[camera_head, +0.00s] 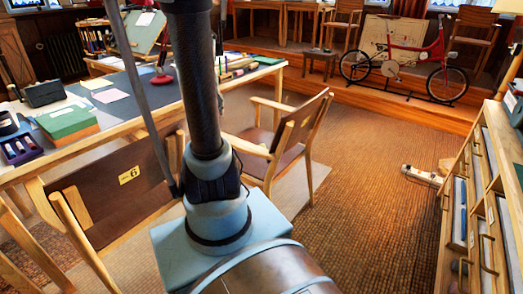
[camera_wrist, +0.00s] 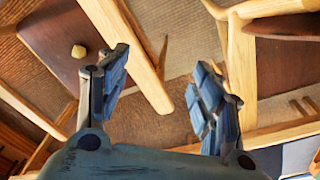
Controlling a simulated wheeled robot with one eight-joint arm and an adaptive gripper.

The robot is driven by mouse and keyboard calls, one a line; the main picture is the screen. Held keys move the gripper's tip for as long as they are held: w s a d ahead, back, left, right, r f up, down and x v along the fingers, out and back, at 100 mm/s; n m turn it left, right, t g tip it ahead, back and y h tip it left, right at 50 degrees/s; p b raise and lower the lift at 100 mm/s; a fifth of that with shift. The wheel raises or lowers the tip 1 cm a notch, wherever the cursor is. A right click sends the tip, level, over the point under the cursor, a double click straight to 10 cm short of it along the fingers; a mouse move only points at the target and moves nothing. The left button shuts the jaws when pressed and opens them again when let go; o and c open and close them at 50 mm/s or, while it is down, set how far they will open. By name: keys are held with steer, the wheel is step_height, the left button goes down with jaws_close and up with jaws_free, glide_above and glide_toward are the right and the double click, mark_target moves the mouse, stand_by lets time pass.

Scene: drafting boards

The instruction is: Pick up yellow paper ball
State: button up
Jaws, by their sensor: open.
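A small yellowish ball (camera_wrist: 78,51), which looks like the yellow paper ball, lies on a dark brown chair seat (camera_wrist: 45,35) at the upper left of the wrist view. I do not make it out in the head view. My gripper (camera_wrist: 160,78) is open and empty in the wrist view, its two dark fingers wide apart. The ball is left of the left finger, apart from it and not between the fingers. My gripper does not show in the head view, where my own arm fills the middle.
Wooden chair legs and rails (camera_wrist: 128,50) stand close around my gripper. In the head view, two wooden armchairs (camera_head: 318,120) stand by a long drafting table (camera_head: 135,105). Brown carpet (camera_head: 365,150) between is largely clear.

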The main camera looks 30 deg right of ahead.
steer(key=w+d+f+m, duration=0.1)
steer(key=w+d+f, duration=0.1)
steer(key=w+d, duration=0.4)
steer(key=m+g, duration=0.1)
steer(key=m, duration=0.2)
glide_above(262, 145)
step_height(262, 145, down, 15)
step_height(262, 145, down, 17)
steer(key=shift+a+f, duration=0.1)
steer(key=shift+f, duration=0.05)
steer(key=c, duration=0.8)
steer(key=shift+o, duration=0.2)
